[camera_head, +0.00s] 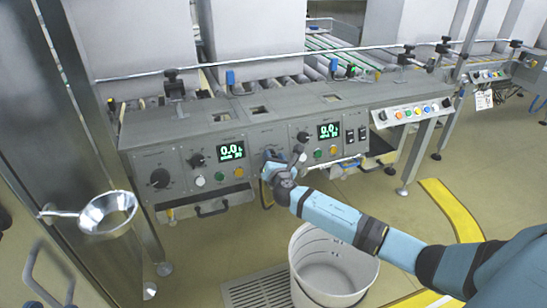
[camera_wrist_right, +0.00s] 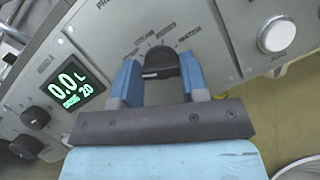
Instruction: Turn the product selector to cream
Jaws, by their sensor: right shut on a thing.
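The product selector is a black rotary knob (camera_wrist_right: 160,62) on the grey control panel, with small labels in an arc around it that are hard to read. My right gripper (camera_wrist_right: 158,80) is shut on the knob, one blue finger on each side. In the head view my right gripper (camera_head: 272,168) is at the panel front between the two displays, and it hides the knob there. Which label the knob points at cannot be told. My left gripper is not in view.
Green displays (camera_head: 231,150) and other knobs and buttons sit close by on the panel (camera_head: 140,139). A white bucket (camera_head: 308,250) stands on the floor below my right arm. A metal strainer (camera_head: 107,213) is at the left. Yellow floor is open at the right.

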